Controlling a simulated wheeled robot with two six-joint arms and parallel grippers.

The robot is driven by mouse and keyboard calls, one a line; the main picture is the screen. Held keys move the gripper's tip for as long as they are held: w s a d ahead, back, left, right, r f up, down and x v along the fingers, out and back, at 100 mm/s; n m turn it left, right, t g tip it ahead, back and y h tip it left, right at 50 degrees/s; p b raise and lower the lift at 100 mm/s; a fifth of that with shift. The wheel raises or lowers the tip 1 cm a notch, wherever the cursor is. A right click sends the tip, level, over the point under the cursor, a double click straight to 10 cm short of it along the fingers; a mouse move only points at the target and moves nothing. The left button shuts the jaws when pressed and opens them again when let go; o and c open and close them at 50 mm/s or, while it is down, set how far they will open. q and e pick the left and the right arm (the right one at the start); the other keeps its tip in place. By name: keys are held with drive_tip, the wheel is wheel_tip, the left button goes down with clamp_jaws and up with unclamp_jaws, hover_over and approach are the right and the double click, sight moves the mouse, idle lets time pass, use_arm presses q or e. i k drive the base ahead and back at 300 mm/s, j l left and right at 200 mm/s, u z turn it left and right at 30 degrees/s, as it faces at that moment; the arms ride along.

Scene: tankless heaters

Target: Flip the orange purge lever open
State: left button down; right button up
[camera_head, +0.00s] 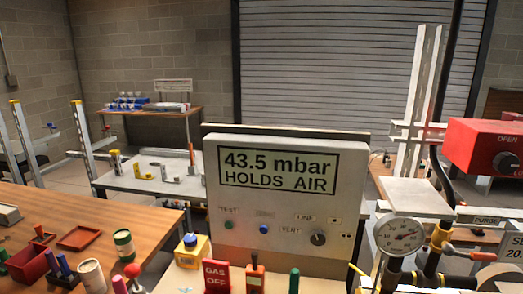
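The orange purge lever (470,255) is at the lower right, below a small label reading PURGE (486,220). It points to the right, nearly level, from a brass valve (441,237) on dark pipework. A round pressure gauge (399,236) stands just left of the valve. Neither of my grippers shows in the head view, so nothing is seen touching the lever.
A grey test box (290,165) reads 43.5 mbar HOLDS AIR. A red box marked OPEN and LOCK (484,146) overhangs at the right. A red GAS OFF tag (216,277) stands in front. Tins and trays crowd the wooden bench (110,225) at left.

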sight(448, 250)
drive_tip(key=z, duration=1.4)
